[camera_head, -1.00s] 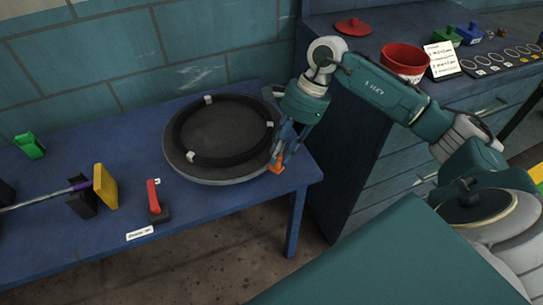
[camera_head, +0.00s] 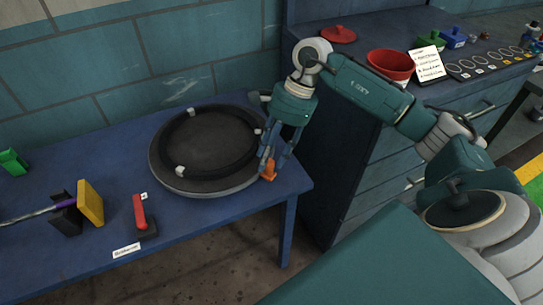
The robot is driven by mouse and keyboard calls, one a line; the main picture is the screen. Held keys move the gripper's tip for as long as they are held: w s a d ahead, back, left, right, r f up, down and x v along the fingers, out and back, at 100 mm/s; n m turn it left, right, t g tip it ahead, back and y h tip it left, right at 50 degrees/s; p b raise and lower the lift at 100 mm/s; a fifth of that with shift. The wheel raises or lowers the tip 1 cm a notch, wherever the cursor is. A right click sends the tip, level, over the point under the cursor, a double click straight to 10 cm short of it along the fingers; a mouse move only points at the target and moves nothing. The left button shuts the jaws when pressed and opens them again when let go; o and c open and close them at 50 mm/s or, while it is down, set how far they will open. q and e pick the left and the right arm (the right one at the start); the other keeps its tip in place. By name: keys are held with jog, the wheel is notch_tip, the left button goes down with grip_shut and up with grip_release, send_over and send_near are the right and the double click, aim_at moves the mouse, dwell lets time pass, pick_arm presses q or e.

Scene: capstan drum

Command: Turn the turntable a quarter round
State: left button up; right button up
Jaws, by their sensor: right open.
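The turntable (camera_head: 212,187) is a grey disc with a raised black ring and several small white blocks on the ring. It lies flat near the right end of the blue table. My right gripper (camera_head: 268,171) points down at the turntable's right edge, its orange-tipped fingers close to the rim. It is open with nothing seen between the fingers. I cannot tell whether it touches the rim. My left gripper is out of view.
On the blue table (camera_head: 60,274) stand a red-handled lever (camera_head: 139,213), a yellow block (camera_head: 90,203) on a rod and a green piece (camera_head: 12,162). A dark cabinet at right carries a red bowl (camera_head: 390,66), a red lid (camera_head: 338,35) and a white card (camera_head: 428,66).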

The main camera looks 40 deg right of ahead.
jog(key=shift+f, duration=0.15)
jog(key=shift+s, duration=0.1)
jog(key=v, duration=1.2)
jog(key=shift+a, duration=0.1)
jog(key=shift+c, duration=0.5)
